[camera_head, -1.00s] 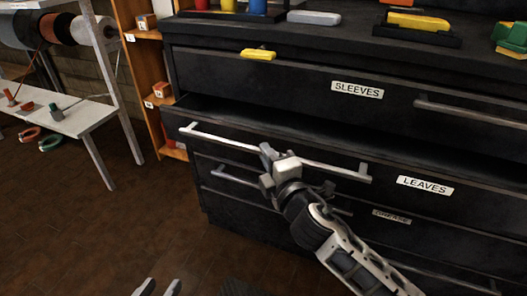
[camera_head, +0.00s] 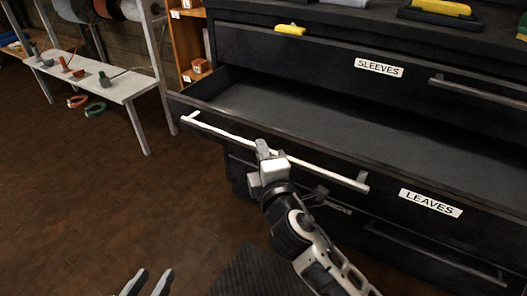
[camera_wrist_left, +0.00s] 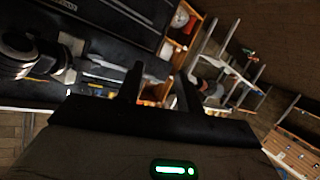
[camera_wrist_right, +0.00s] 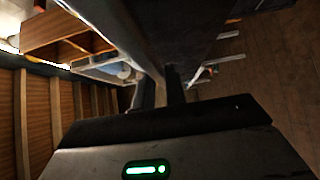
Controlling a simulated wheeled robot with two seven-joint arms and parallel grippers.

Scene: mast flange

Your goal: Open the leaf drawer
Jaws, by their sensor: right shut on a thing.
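The leaf drawer (camera_head: 485,217), a black drawer labelled LEAVES (camera_head: 430,203), stands pulled out of the cabinet. Its dark inside (camera_head: 300,112) shows, and I see nothing lying in the visible part. Its long pale bar handle (camera_head: 225,135) runs across the front. My right gripper (camera_head: 268,158) is shut on the handle, around its middle; its fingers also show in the right wrist view (camera_wrist_right: 160,85). The exact finger contact is partly hidden. My left gripper (camera_head: 148,284) is low at the bottom left, open and empty; its spread fingers show in the left wrist view (camera_wrist_left: 160,88).
The SLEEVES drawer (camera_head: 340,62) above is closed, with a yellow piece (camera_head: 290,29) on its front edge. Another drawer handle (camera_head: 435,255) lies below. A white bench (camera_head: 120,87) stands at the left. The brown floor (camera_head: 90,200) before it is clear.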

